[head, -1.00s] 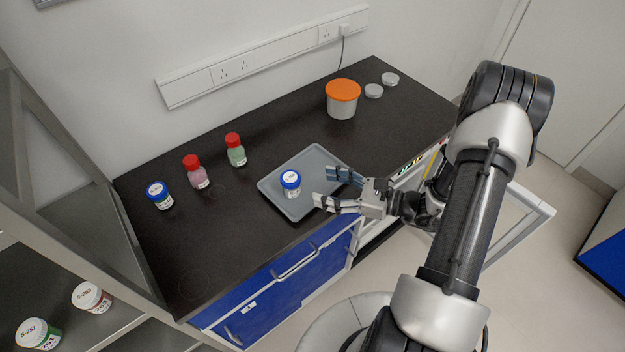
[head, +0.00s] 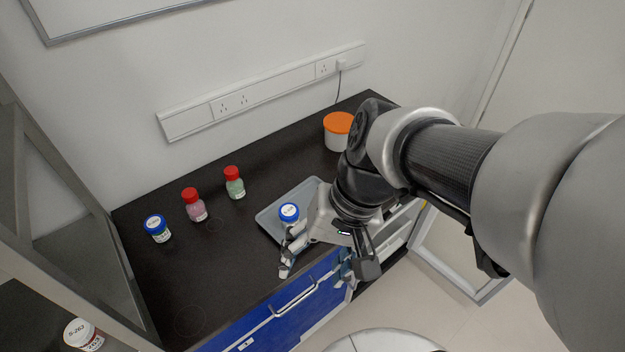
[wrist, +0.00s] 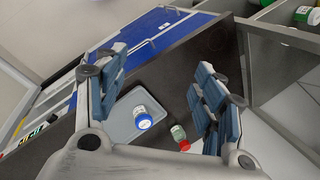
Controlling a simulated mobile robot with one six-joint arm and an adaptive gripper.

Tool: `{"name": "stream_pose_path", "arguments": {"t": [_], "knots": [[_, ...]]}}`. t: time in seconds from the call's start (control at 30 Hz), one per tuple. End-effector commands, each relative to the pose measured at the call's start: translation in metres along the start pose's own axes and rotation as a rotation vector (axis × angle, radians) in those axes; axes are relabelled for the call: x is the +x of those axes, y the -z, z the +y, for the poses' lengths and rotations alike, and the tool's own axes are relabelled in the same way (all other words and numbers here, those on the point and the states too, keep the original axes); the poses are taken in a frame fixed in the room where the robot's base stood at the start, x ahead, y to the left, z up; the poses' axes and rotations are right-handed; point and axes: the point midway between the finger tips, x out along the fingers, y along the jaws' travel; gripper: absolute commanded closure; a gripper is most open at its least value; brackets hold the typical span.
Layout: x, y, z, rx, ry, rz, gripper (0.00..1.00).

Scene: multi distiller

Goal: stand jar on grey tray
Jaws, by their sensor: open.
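A white jar with a blue lid (head: 289,212) stands upright on the grey tray (head: 270,224). My gripper (head: 322,268) is open, its fingers pointing down beside the tray, toward the bench's front edge. The hand hides the tray's right part. In the wrist view the jar (wrist: 143,117) on the tray (wrist: 124,113) lies beyond the open, empty gap of my gripper (wrist: 158,70), apart from both fingers.
A second blue-lidded jar (head: 157,229), a pink red-capped bottle (head: 195,206) and a green red-capped bottle (head: 235,184) stand left of the tray. An orange-lidded tub (head: 337,132) stands behind. A shelf unit bounds the left side. The bench's front left is clear.

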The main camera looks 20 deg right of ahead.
Motion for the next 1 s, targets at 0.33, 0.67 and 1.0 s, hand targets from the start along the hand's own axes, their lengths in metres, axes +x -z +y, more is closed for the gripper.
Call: {"name": "stream_pose_path", "arguments": {"t": [0.33,0.67,1.0], "knots": [[-0.052,-0.011,0.019,-0.417,-0.219,0.38,0.37],[-0.058,-0.01,0.021,-0.45,-0.239,0.416,0.37],[-0.058,-0.01,0.021,-0.448,-0.238,0.415,0.37]]}}
